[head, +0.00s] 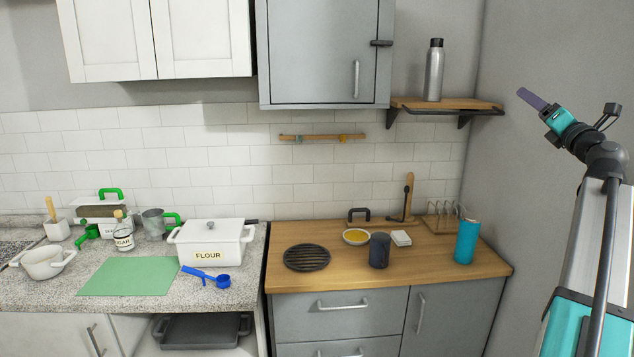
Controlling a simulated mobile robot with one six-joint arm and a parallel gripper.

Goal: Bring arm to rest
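My gripper (534,101) is at the end of my raised arm on the right side of the head view. It is up in the air in front of the grey side wall, to the right of the wooden shelf (447,104). It is seen from the side, so I cannot tell whether its fingers are apart or together. I see no object hanging from it. My arm rises from the lower right corner and bends at the top toward the left.
A wooden counter (340,274) holds a teal canister (466,242), a dark cup (379,251) and a bowl (356,237). A steel bottle (434,70) stands on the shelf. A white flour container (211,245) and green mat (128,276) are on the left counter.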

